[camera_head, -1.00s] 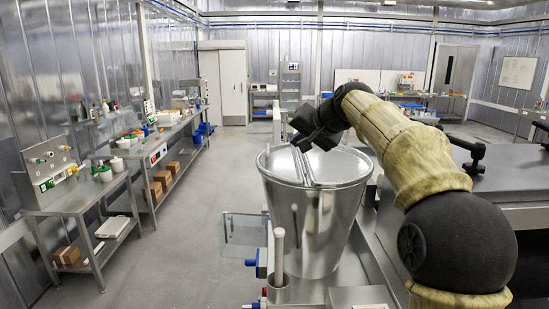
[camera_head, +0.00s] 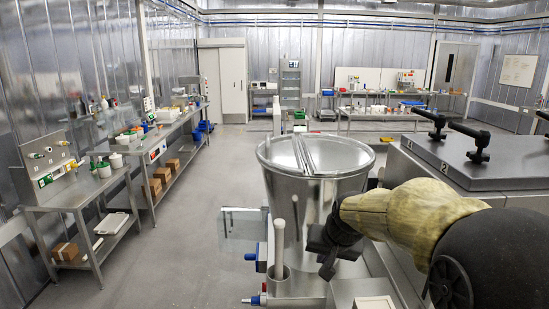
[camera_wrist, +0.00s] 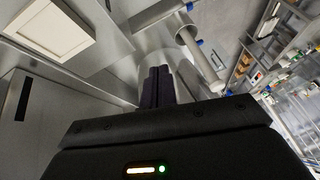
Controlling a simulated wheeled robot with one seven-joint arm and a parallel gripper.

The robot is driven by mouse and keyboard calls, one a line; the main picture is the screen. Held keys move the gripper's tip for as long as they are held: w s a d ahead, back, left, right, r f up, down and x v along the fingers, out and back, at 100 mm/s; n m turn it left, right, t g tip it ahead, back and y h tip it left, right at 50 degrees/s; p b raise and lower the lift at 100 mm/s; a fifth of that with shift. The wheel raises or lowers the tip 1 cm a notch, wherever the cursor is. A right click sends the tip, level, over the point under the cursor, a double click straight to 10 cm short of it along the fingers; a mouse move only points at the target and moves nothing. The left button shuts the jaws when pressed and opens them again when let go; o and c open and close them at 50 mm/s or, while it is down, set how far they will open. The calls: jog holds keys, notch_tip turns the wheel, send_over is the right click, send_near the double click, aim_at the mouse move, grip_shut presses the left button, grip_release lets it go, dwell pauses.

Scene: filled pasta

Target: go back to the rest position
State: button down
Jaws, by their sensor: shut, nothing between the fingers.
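My gripper (camera_head: 330,262) is in front of the lower right side of a large shiny metal hopper (camera_head: 292,205) in the head view. My arm reaches in from the right edge at a low height. In the wrist view my gripper's dark fingers (camera_wrist: 158,84) are together with nothing between them. The hopper has a lid with bars across its top. My gripper hides part of the hopper's lower right side. I cannot tell whether it touches the hopper.
An upright pale rod in a metal cup (camera_head: 279,272) stands left of my gripper. A grey-topped machine (camera_head: 470,165) with black clamp handles is at the right. Steel benches (camera_head: 75,198) line the left wall. The grey floor (camera_head: 190,230) between is clear.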

jog(key=s+d+f+n+g+h+b, duration=0.1)
jog(key=s+d+f+n+g+b, duration=0.1)
jog(key=s+f, duration=1.3)
jog(key=s+d+g, duration=0.1)
jog(key=s, duration=0.3)
jog(key=shift+d+h, duration=0.3)
jog(key=shift+d, duration=0.05)
jog(key=shift+w, duration=0.1)
